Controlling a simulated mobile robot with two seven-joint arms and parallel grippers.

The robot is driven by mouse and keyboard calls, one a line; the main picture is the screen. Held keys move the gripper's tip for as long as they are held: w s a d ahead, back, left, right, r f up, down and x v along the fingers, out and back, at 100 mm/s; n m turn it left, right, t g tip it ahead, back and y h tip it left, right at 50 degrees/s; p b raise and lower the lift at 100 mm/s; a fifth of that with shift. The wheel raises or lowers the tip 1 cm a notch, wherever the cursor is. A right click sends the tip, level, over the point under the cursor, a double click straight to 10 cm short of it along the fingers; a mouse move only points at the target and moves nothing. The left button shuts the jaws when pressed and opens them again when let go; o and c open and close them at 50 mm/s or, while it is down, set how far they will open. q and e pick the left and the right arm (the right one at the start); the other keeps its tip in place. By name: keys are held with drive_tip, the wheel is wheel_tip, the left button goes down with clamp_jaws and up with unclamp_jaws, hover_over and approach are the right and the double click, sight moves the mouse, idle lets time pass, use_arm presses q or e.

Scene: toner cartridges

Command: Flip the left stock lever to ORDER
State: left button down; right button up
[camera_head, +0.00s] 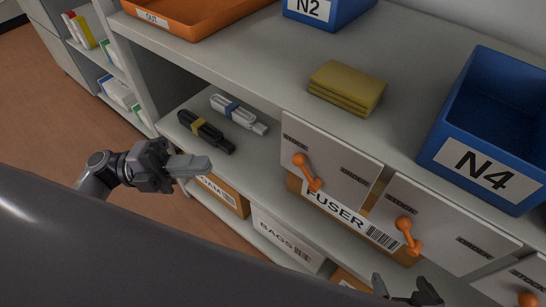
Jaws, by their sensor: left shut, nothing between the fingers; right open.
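The leftmost stock lever (307,172) is orange, with a round knob at its upper left end, and slants down to the right on a pale panel (330,150).
A second orange lever (408,235) and a third (530,299) sit on panels to the right. A FUSER box (345,219) is behind the panels. Bundled cables (206,131), yellow cloths (346,87), a blue N4 bin (487,175) and an orange tray (190,22) are around.

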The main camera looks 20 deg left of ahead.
use_arm(q)
drive_tip(key=p, duration=0.1)
approach(306, 173)
wheel_tip(306, 173, up, 2)
drive_tip(key=w+d, duration=0.2)
drive_tip(key=d, duration=0.1)
use_arm(e)
drive_tip(key=shift+s+r, duration=0.15)
drive_tip(key=shift+r, duration=0.35)
use_arm(q)
drive_tip(key=shift+d+r, duration=0.35)
drive_tip(key=shift+d, duration=0.15)
use_arm(e)
drive_tip(key=shift+r, duration=0.1)
drive_tip(key=shift+r, duration=0.15)
